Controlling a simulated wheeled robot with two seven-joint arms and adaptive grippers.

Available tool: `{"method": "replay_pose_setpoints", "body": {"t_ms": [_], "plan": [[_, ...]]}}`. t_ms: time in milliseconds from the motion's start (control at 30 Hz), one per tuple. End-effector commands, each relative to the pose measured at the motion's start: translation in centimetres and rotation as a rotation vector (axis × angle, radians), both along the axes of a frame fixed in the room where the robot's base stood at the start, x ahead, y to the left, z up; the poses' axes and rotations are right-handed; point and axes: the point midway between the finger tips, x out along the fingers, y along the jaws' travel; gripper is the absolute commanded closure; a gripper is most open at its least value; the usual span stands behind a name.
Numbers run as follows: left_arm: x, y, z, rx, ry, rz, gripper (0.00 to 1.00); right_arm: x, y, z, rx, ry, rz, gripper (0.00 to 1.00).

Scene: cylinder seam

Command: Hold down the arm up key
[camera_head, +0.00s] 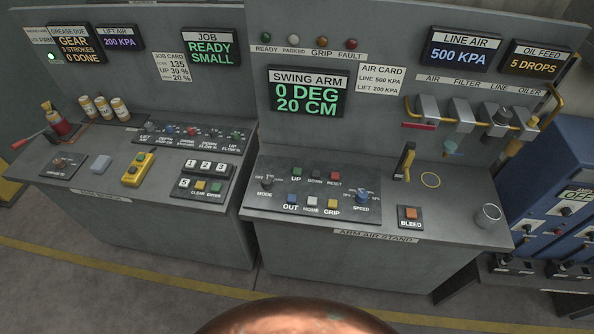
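The arm up key is a small green key (297,172) labelled UP, on the dark sloped key panel (330,217) of the arm air stand. A dark key labelled DOWN (316,174) and a red key labelled RESET (334,176) sit to its right. Nothing covers the green key, and nothing touches it. The swing arm display (307,93) above reads 0 DEG, 20 CM. Neither of my grippers is in view.
OUT, HOME and GRIP keys and MODE and SPEED knobs share the panel. A yellow-black handle (405,160), an orange BLEED button (410,213) and a clear cup (488,215) stand right. A rounded copper-brown surface (295,317) fills the bottom edge.

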Motion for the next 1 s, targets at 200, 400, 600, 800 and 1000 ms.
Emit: {"method": "replay_pose_setpoints", "body": {"t_ms": [200,400,600,800,1000], "plan": [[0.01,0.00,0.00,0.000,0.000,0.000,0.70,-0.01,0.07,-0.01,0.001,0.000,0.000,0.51],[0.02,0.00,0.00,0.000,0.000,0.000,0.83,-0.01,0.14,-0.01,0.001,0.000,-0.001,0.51],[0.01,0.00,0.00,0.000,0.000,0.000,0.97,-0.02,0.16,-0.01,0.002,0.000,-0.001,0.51],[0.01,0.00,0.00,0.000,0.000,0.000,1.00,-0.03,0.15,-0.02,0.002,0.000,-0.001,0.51],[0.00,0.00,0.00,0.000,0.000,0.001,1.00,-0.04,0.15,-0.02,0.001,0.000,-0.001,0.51]]}}
